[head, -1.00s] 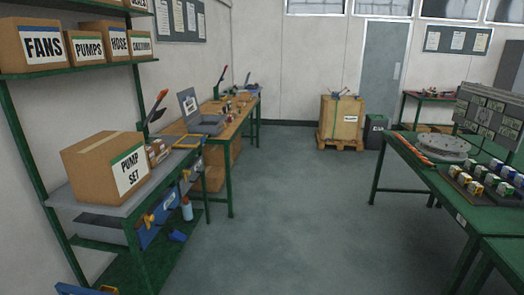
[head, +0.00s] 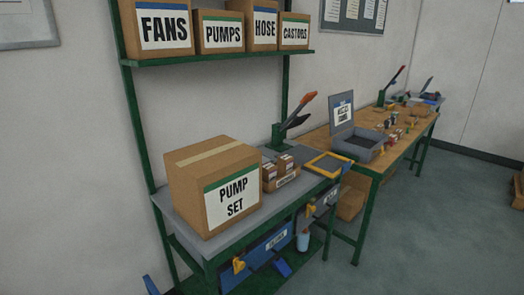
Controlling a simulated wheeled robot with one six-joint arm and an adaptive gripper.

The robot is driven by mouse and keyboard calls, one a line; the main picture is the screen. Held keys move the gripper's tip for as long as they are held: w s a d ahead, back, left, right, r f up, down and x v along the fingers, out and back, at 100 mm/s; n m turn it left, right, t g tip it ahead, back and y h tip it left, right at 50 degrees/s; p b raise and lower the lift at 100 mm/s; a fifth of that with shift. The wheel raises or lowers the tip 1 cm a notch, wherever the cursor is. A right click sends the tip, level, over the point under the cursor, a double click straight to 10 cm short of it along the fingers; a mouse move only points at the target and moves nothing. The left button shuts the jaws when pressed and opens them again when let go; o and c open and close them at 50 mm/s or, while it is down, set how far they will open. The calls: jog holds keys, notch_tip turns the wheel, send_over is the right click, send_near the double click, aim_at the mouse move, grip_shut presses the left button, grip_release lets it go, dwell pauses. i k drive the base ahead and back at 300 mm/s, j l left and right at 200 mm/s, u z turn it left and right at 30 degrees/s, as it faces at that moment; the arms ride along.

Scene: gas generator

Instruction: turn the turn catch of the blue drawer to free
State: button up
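The blue drawer (head: 268,250) is under the grey-topped bench, below the box marked PUMP SET. Its front carries a pale label, too small to read surely. A yellow turn catch (head: 239,265) shows at the left of the blue front; its exact angle is too small to tell. A second yellow piece (head: 311,211) sits higher and to the right, near a dark labelled front (head: 327,203). I cannot tell whether the blue drawer is fully closed. My gripper is not in view.
The PUMP SET box (head: 214,186) stands on the bench top (head: 185,238). A light blue bottle (head: 303,240) and a blue object (head: 282,267) are low by the drawer. Boxes stand on the green shelf (head: 222,58) above.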

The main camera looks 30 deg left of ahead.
aim_at(239, 268)
jog(key=i+l+u, duration=0.15)
jog(key=i+u, duration=0.35)
jog(key=i+l+u, duration=0.5)
jog(key=i, duration=0.15)
jog(key=i+l+u, duration=0.45)
jog(key=i+l, duration=0.15)
jog(key=l, duration=0.15)
jog(key=i+l+u, duration=0.1)
jog(key=l, duration=0.25)
jog(key=u, duration=0.75)
jog(key=k+l+u, duration=0.1)
jog(key=k+l, duration=0.2)
jog(key=k+l+u, duration=0.15)
jog(key=k, duration=0.35)
jog(key=l, duration=0.1)
